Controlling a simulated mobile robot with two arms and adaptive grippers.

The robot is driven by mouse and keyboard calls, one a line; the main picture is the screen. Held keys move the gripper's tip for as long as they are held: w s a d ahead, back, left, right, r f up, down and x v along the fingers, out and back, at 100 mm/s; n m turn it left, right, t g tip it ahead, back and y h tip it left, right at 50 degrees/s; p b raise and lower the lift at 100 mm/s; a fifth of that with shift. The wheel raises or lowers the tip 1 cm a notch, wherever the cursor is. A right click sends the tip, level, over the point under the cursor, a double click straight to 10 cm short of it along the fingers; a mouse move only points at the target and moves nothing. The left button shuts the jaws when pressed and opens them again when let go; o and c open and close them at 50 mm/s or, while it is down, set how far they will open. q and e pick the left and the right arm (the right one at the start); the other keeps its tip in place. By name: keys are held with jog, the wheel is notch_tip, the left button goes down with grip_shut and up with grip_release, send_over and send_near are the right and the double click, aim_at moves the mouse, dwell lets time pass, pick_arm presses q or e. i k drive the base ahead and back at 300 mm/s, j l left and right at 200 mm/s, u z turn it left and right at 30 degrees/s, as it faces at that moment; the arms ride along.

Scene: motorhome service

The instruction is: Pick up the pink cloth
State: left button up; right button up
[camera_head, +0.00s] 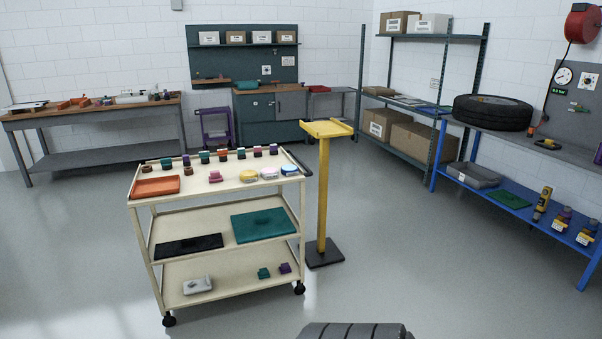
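A cream three-tier cart (165,211) stands in front of me. On its top tier, near the front edge, lies a small pink item (215,177). To its right, past a yellow item (248,176), is a paler pink, rounded item (269,173). Both are too small to tell which is cloth. A blue and white item (290,170) lies at the right end of this row. Nothing covers the pink items. Neither of my grippers is in view.
An orange tray (156,186) lies at the cart top's left, with several small coloured items along the back. A yellow stand (323,190) is close to the cart's right side. A blue shelf bench (520,203) stands at the right. The floor left of the cart is clear.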

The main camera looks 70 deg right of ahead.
aim_at(216, 176)
jog(key=z, duration=1.8)
jog(key=u, duration=3.4)
jog(key=z, duration=3.4)
jog(key=i, duration=0.3)
